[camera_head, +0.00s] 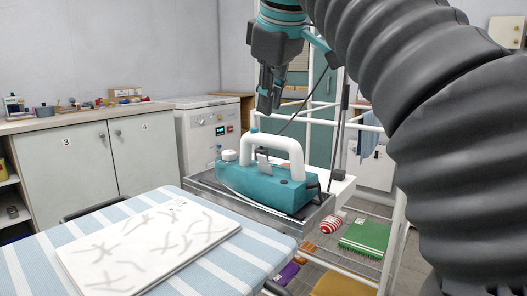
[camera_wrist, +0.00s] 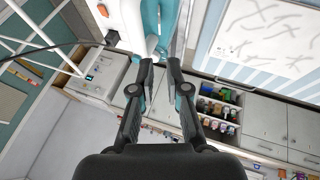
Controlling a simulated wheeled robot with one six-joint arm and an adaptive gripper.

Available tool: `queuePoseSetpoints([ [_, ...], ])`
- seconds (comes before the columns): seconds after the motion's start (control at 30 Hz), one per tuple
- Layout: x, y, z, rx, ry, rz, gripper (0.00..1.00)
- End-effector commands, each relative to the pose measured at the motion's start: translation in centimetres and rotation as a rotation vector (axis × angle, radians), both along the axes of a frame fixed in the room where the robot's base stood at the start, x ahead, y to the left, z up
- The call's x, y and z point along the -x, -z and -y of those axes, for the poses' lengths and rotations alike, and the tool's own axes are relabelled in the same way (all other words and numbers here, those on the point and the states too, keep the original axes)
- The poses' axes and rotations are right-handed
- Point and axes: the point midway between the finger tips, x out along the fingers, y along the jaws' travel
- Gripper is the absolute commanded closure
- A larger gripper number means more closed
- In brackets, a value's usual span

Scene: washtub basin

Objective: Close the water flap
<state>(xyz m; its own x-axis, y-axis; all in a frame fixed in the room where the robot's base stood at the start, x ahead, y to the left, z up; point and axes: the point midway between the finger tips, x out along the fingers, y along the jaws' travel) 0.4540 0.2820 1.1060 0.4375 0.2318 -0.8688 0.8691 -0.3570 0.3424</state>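A teal iron (camera_head: 265,186) with a white handle (camera_head: 275,143) rests on a metal-edged tray (camera_head: 306,222) at the end of the ironing board. A round white cap (camera_head: 229,155) stands on its left end, and a small grey piece (camera_head: 263,159) sits below the handle. I cannot tell which part is the water flap or whether it is open. My gripper (camera_head: 267,107) hangs above the iron, apart from it and pointing down. In the wrist view, my gripper's (camera_wrist: 161,64) fingers have a narrow, empty gap between them. The iron (camera_wrist: 152,20) is partly cut off at the top there.
The striped ironing board (camera_head: 215,262) holds a white sheet (camera_head: 150,245) with grey marks. Cabinets (camera_head: 85,160) line the wall. Free air surrounds my gripper.

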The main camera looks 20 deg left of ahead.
Motion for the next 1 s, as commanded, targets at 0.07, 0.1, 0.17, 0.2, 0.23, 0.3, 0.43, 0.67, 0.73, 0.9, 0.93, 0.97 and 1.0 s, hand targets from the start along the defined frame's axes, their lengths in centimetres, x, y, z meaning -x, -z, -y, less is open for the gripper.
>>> queuePoseSetpoints([
  [0.07,-0.3,0.6,-0.1,0.001,0.001,-0.002,0.85],
  [0.1,-0.5,1.0,-0.2,0.001,0.001,-0.002,0.85],
  [0.17,-0.8,1.7,-0.3,0.001,0.002,-0.002,0.85],
  [0.2,-0.9,2.1,-0.4,0.000,0.002,-0.002,0.85],
  [0.23,-1.2,2.6,-0.6,0.001,0.002,-0.003,0.85],
  [0.3,-1.7,3.5,-0.8,0.000,0.002,-0.003,0.85],
  [0.43,-2.7,5.5,-1.4,0.001,0.002,-0.003,0.85],
  [0.67,-4.4,9.0,-2.3,0.000,0.002,-0.002,0.85],
  [0.73,-4.9,9.8,-2.5,-0.001,0.003,-0.001,0.85],
  [0.9,-5.6,11.1,-2.9,-0.001,0.003,-0.001,0.85],
  [0.93,-5.6,11.2,-2.9,-0.001,0.003,-0.001,0.85],
  [0.97,-5.7,11.3,-3.0,-0.001,0.003,-0.001,0.85],
  [1.0,-5.7,11.4,-3.0,-0.002,0.002,0.000,0.85],
])
